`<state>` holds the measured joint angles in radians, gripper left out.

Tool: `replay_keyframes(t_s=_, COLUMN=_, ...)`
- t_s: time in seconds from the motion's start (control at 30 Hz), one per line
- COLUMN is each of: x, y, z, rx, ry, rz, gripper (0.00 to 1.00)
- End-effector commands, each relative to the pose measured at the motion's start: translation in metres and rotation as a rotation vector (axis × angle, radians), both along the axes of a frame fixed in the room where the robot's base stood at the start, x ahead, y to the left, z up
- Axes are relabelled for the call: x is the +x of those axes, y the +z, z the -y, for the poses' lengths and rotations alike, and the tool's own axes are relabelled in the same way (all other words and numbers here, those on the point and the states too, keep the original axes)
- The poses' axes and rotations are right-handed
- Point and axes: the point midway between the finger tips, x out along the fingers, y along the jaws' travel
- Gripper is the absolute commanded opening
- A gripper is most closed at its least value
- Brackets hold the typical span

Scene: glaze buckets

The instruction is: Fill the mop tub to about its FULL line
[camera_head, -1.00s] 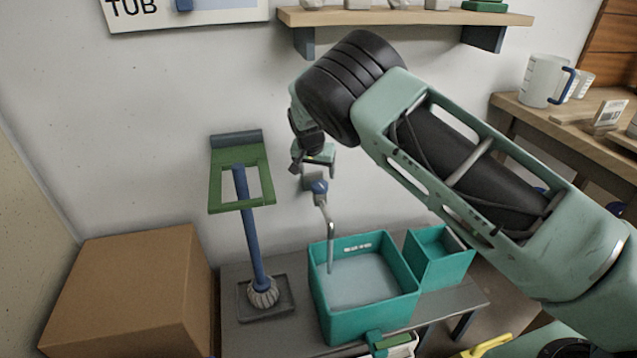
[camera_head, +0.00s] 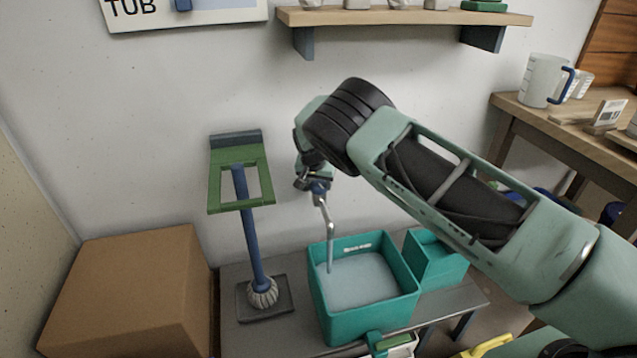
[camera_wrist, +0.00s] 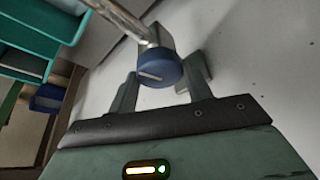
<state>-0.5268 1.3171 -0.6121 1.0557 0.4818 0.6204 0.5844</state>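The teal mop tub (camera_head: 368,325) stands on the grey bench below the tap and holds pale water (camera_head: 360,283). A small white marking (camera_head: 357,247) shows high on its inner back wall; I cannot read it. The metal tap spout (camera_head: 326,218) points down over the tub's left part, with a thin stream below it. My gripper (camera_head: 316,180) is at the tap by the wall. In the wrist view my gripper (camera_wrist: 160,84) is open, its fingers either side of the tap's blue knob (camera_wrist: 160,70), with a gap at the right finger.
A smaller teal bin (camera_head: 437,268) stands right of the tub. A blue-handled mop (camera_head: 254,235) with a green frame stands left, beside a cardboard box (camera_head: 130,290). A shelf (camera_head: 400,17) is above; a jug (camera_head: 543,80) stands on the right table.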

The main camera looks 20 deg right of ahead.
Motion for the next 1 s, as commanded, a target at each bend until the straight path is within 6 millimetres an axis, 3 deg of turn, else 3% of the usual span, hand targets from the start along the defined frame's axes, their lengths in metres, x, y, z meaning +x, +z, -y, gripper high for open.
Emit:
replay_keyframes(t_s=0.47, x=-0.0005, y=0.001, z=0.0014, rx=0.002, ry=0.104, rz=-0.001, gripper=0.27)
replay_keyframes(t_s=1.0, x=-0.0001, y=0.0003, z=0.0055, rx=0.004, ry=0.579, rz=0.003, gripper=0.27)
